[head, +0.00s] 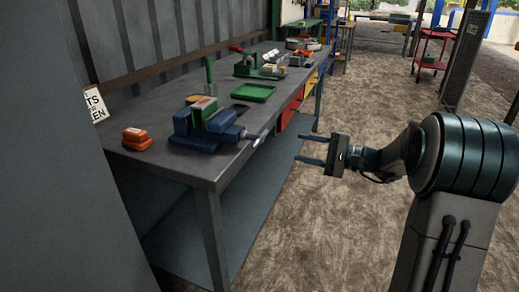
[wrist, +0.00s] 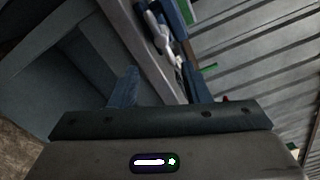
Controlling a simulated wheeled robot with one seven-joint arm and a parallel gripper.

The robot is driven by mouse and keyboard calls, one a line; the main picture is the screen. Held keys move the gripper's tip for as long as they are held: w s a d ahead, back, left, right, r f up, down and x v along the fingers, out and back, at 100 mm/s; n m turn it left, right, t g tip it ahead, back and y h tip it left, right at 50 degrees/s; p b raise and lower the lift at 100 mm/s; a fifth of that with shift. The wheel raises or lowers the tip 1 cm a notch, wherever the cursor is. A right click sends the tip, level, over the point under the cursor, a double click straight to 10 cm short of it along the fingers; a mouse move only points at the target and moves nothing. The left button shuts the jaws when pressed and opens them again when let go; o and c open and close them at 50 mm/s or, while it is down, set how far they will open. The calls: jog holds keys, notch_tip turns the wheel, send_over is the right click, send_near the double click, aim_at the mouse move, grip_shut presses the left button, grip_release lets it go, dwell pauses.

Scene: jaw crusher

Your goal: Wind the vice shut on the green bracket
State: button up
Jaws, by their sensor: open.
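The blue vice (head: 190,140) sits near the front end of the grey workbench. A green bracket (head: 204,103) stands upright at its jaws; I cannot tell whether the jaws touch it. The vice's light handle (head: 256,142) sticks out past the bench's front edge. My gripper (head: 304,148) is open and empty, right of the handle and apart from it, over the floor side. In the wrist view, the fingers (wrist: 158,70) point toward the bench edge, with the handle (wrist: 160,35) beyond them and part of the blue vice (wrist: 174,14) at the top.
The workbench (head: 195,172) runs along a corrugated wall. An orange block (head: 136,139) lies left of the vice, and a green tray (head: 253,93) lies behind it. A green machine (head: 258,68) stands farther along. The floor (head: 345,220) right of the bench is clear.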

aim_at(259, 136)
jog(key=b+x, duration=0.1)
jog(key=x, duration=1.2)
jog(key=shift+w+a+r, duration=0.1)
jog(key=shift+w+a, duration=0.1)
jog(key=shift+a, duration=0.15)
